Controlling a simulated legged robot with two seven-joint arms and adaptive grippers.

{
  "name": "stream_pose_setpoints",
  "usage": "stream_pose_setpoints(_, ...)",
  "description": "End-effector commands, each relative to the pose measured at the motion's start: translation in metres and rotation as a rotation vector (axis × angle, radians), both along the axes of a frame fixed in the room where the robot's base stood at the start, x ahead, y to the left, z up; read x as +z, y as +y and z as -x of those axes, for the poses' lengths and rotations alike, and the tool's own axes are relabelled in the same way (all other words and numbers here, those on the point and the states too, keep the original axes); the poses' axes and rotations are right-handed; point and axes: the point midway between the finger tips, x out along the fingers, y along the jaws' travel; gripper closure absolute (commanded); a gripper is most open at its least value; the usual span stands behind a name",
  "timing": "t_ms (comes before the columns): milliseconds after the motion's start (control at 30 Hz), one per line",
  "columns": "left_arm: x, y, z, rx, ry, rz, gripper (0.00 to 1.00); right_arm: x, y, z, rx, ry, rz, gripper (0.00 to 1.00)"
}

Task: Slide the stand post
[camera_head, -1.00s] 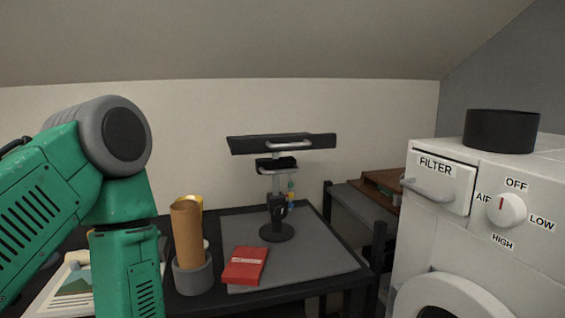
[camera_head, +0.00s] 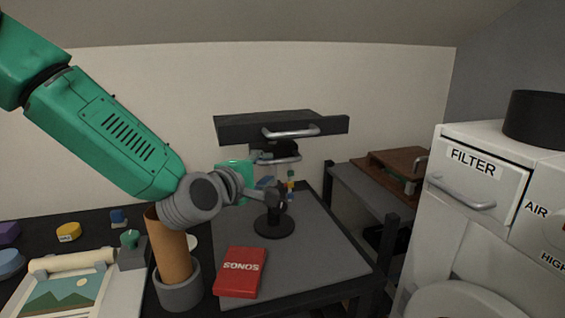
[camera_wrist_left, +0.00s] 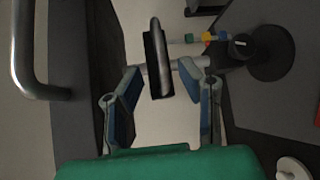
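The stand has a round black base (camera_head: 274,229) on the grey mat and an upright post (camera_head: 283,178). A black carriage with a pale bar handle (camera_head: 284,160) sits high on the post. In the left wrist view the post (camera_wrist_left: 184,50) runs sideways, and the carriage handle (camera_wrist_left: 160,58) lies between my fingertips. My left gripper (camera_head: 268,169) reaches the stand from the left at carriage height. In the left wrist view its two blue-grey fingers (camera_wrist_left: 162,76) are spread, with gaps to the handle. My arm hides part of the post. My right gripper is out of view.
A black drawer (camera_head: 255,129) with a bar handle hangs just above the carriage. A white appliance (camera_head: 470,215) is at right.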

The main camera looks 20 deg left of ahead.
Motion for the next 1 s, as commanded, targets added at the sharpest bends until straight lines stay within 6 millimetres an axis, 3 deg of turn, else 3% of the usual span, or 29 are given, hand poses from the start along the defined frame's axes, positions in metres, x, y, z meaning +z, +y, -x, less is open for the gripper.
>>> stream_pose_setpoints(200, -0.007, -0.009, -0.043, 0.001, -0.002, -0.004, 0.67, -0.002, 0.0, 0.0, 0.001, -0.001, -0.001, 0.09)
stream_pose_setpoints(400, -0.01, -0.017, -0.066, -0.001, -0.001, -0.006, 0.67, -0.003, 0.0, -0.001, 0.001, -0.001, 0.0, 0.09)
stream_pose_setpoints(800, -0.011, -0.015, -0.073, 0.0, 0.0, -0.002, 0.67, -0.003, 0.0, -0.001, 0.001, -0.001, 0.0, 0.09)
stream_pose_setpoints(900, -0.011, -0.015, -0.073, 0.0, 0.0, -0.002, 1.0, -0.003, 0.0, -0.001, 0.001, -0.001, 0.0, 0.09)
stream_pose_setpoints(1000, -0.011, -0.016, -0.073, -0.001, 0.0, -0.003, 1.0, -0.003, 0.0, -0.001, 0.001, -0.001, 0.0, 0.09)
